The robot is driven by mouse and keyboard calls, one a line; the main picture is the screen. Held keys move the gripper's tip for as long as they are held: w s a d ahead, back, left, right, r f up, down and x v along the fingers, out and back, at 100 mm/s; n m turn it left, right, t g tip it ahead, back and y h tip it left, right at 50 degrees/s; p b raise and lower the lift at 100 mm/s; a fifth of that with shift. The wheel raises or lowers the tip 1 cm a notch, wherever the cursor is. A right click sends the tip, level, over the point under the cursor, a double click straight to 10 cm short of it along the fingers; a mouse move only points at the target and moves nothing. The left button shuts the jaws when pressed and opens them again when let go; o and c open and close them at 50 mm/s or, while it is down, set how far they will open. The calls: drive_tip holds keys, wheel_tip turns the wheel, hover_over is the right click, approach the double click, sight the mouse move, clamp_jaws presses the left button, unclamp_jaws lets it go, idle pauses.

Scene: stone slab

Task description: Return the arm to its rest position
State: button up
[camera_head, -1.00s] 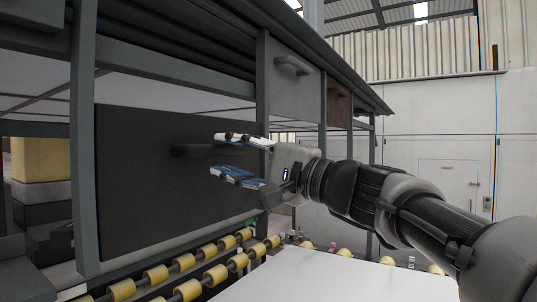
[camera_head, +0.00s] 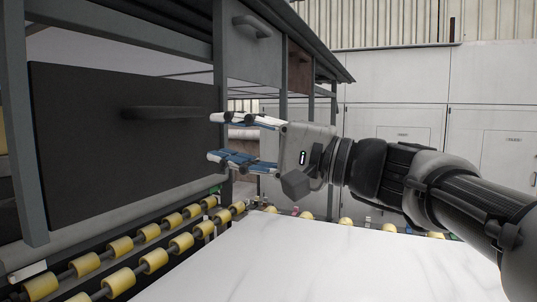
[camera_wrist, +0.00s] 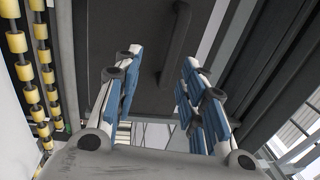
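My gripper (camera_head: 212,137) is open and empty in the head view, its blue-padded fingers pointing left. It is in front of a dark panel (camera_head: 90,165) with a black bar handle (camera_head: 165,112), and a gap shows between fingertips and handle. In the wrist view my gripper (camera_wrist: 152,75) shows both fingers spread with nothing between them. The handle (camera_wrist: 176,45) lies beyond the fingers there. My arm reaches in from the right side of the head view.
A white stone slab (camera_head: 330,265) lies below my arm. Yellow rollers (camera_head: 150,232) run along its left side, also at left in the wrist view (camera_wrist: 22,72). A grey drawer (camera_head: 252,45) and frame posts stand close behind my gripper. Pale wall cabinets (camera_head: 400,90) are farther back.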

drive_tip(key=s+f+g+h, duration=0.1)
drive_tip(key=s+f+h, duration=0.2)
drive_tip(key=f, duration=0.4)
drive_tip(key=s+f+h, duration=0.2)
drive_tip(key=s+f, duration=0.1)
drive_tip(key=f, duration=0.5)
drive_tip(key=s+d+f+n+h, duration=0.1)
drive_tip(key=s+d+f+h, duration=0.3)
drive_tip(key=d+f, duration=0.3)
drive_tip(key=s+d+f+n+g+h+b, duration=0.1)
drive_tip(key=s+d+f+h, duration=0.3)
drive_tip(key=f, duration=0.7)
drive_tip(key=s+d+f+n+g+h+b, duration=0.1)
drive_tip(key=s+d+f+n+h, duration=0.1)
drive_tip(key=s+d+f+h, duration=0.3)
drive_tip(key=s+d+f, duration=0.3)
drive_tip(key=d+f, duration=0.1)
drive_tip(key=d, duration=0.1)
drive_tip(key=shift+f, duration=0.3)
drive_tip(key=shift+c, duration=0.5)
